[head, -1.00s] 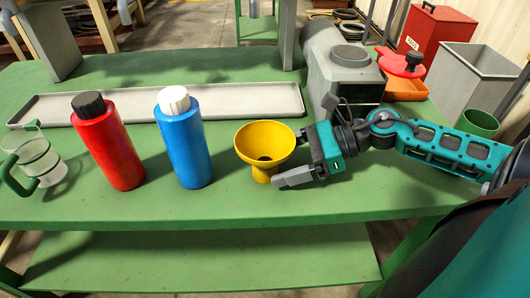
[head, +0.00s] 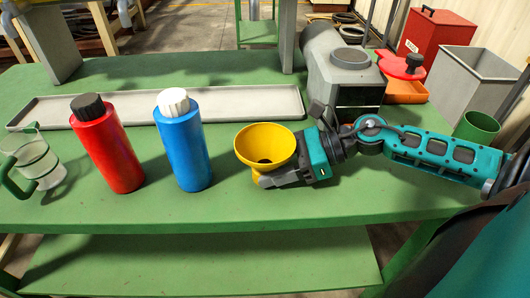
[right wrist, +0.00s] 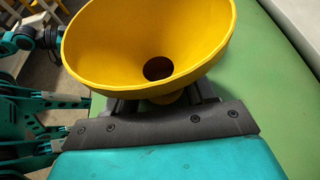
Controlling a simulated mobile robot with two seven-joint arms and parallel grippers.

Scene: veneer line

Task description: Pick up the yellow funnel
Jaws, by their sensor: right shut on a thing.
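The yellow funnel (head: 266,146) stands upright on the green table, wide mouth up, to the right of the blue bottle. My right gripper (head: 266,179) comes in from the right, low under the cone, and is shut on the funnel's lower part. In the right wrist view the funnel (right wrist: 150,40) fills the upper middle, with the gripper's fingers (right wrist: 165,103) under its cone, on either side of the stem. The fingertips are mostly hidden by the cone. Whether the funnel's base touches the table cannot be told. My left gripper is not seen in the head view.
A blue bottle (head: 184,145) and a red bottle (head: 108,148) stand left of the funnel, with a clear jug (head: 38,165) farther left. A long grey tray (head: 235,103) lies behind. A grey machine (head: 345,75) stands behind my right arm. The table's front strip (head: 230,208) is clear.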

